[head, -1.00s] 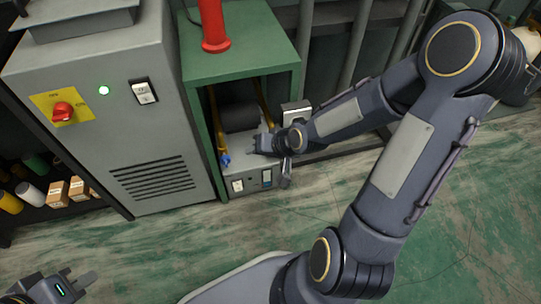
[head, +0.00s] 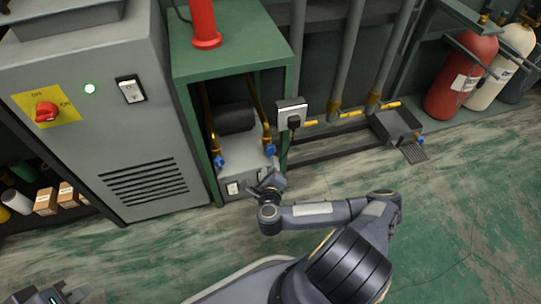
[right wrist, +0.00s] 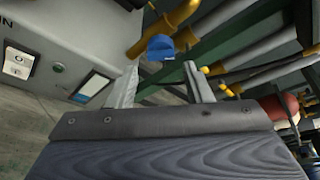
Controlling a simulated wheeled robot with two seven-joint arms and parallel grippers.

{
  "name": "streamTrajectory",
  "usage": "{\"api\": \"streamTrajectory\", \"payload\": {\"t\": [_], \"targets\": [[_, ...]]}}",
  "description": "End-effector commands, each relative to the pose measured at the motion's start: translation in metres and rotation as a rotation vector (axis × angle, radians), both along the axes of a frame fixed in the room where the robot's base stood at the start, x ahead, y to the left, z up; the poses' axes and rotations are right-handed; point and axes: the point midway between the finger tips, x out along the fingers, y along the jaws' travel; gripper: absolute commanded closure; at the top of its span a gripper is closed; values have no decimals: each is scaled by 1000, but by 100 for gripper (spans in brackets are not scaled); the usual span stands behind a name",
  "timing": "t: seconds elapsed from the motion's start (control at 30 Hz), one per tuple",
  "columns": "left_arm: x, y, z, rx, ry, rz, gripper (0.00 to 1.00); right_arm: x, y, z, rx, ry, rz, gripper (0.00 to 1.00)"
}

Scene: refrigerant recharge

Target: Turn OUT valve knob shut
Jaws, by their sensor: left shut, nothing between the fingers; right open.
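Two blue valve knobs sit on yellow pipes at the grey recharge unit (head: 245,160) inside the green cabinet. One is the left knob (head: 219,161), the other the right knob (head: 270,149). No OUT label is readable. My right gripper (head: 270,179) is just in front of and below the right knob. In the right wrist view, my open right gripper (right wrist: 160,67) has a blue knob (right wrist: 160,47) just beyond its fingertips, lined up between them, not gripped. My left gripper (head: 82,293) is shut and empty at the bottom left corner.
A grey cabinet with a red rotary switch (head: 46,111) stands left of the green cabinet (head: 234,61). A grey socket box (head: 291,112) with a plug is fixed right of the opening. Fire extinguishers (head: 462,77) stand at the far right. The green floor in front is clear.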

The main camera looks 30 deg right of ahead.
Motion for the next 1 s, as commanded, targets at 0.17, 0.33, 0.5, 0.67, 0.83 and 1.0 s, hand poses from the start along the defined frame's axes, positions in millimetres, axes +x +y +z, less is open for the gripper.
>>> {"api": "streamTrajectory", "payload": {"t": [0.17, 0.33, 0.5, 0.67, 0.83, 1.0], "targets": [[0, 0, -8, 0, 0, 0, 100, 9, -10, -8, 11, -2, -29, 54], [0, 0, -21, 0, 0, 0, 100, 32, -24, -16, 9, -2, -26, 54], [0, 0, -30, 0, 0, 0, 100, 52, -35, -21, 9, -1, -24, 54], [0, 0, -33, 0, 0, 0, 100, 61, -40, -22, 10, 0, -23, 54], [0, 0, -32, 0, 0, 0, 100, 63, -41, -21, 11, 0, -22, 54], [0, 0, -32, 0, 0, 0, 100, 63, -41, -21, 11, 0, -21, 64]]}}
